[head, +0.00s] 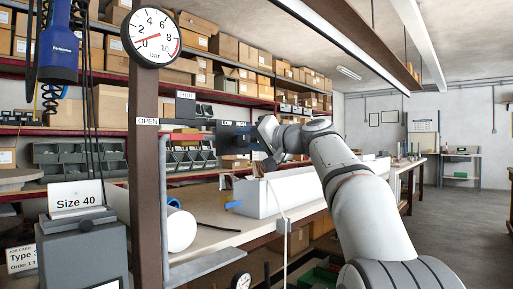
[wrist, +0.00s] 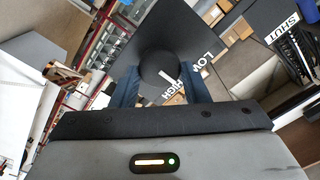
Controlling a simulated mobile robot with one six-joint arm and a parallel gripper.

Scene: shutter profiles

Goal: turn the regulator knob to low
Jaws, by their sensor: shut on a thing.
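The regulator knob (wrist: 160,68) is a dark round knob on a dark panel in the wrist view. A short white pointer mark on it slants to the lower right, between the printed words LOW (wrist: 205,58) and HIGH (wrist: 175,97). The blue-grey fingers of my gripper (wrist: 160,86) stand on either side of the knob, shut on it.
A brown post (head: 145,150) with an OPEN sign stands left of my gripper. A SHUT label (wrist: 282,28) shows in the wrist view. Below is a bench with a long white box (head: 290,190) and a white roll (head: 178,228). Open floor lies at the right.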

